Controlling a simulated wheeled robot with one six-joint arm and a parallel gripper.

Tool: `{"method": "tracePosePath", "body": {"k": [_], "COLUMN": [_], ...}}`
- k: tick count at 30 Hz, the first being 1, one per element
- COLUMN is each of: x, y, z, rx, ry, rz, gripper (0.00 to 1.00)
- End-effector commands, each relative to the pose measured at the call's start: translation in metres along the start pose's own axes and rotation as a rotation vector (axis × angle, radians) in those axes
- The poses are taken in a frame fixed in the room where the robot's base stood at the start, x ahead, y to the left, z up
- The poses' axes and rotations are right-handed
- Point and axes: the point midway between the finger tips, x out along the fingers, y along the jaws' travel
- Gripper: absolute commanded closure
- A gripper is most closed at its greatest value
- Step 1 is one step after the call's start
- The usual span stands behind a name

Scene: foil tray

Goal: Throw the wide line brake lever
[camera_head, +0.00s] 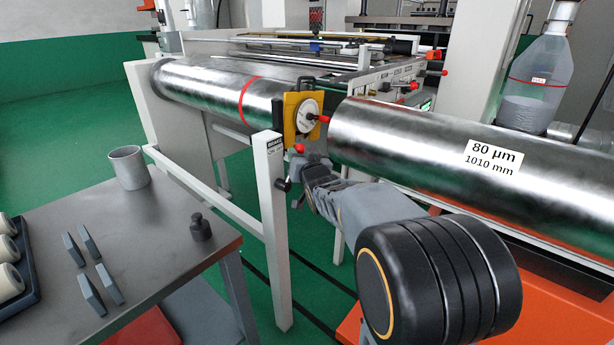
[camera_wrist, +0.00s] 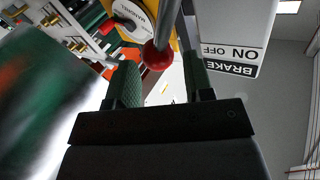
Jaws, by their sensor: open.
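The brake lever shows in the wrist view as a grey rod (camera_wrist: 169,22) ending in a red ball knob (camera_wrist: 156,57). The red knob also shows in the head view (camera_head: 299,148), beside a white post (camera_head: 270,190). In the wrist view the post carries a BRAKE label (camera_wrist: 232,68) with ON and OFF marks. My gripper (camera_head: 306,161) is at the knob, its jaws apart. In the wrist view the knob lies between the fingers (camera_wrist: 160,78), nearer the left one. Whether a finger touches it, I cannot tell.
A yellow plate with a white dial (camera_head: 308,114) sits just behind the knob. A large foil roll (camera_head: 420,145) is close on the right, another roll (camera_head: 205,88) on the left. A grey table (camera_head: 150,235) with a mug (camera_head: 128,167) stands at the left front.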

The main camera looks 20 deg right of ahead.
Motion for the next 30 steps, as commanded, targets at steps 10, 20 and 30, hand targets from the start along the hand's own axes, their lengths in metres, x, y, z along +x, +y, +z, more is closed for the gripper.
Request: {"method": "tracePosePath", "body": {"k": [10,20,30], "x": [-0.071,-0.111,-0.142], "y": [0.003,-0.01,-0.033], "z": [-0.002,-0.019,-0.032], "rx": [-0.001,-0.029,-0.093], "ry": [0.003,-0.153,-0.483], "rz": [0.006,0.048,0.092], "gripper": [0.52,0.52,0.52]}}
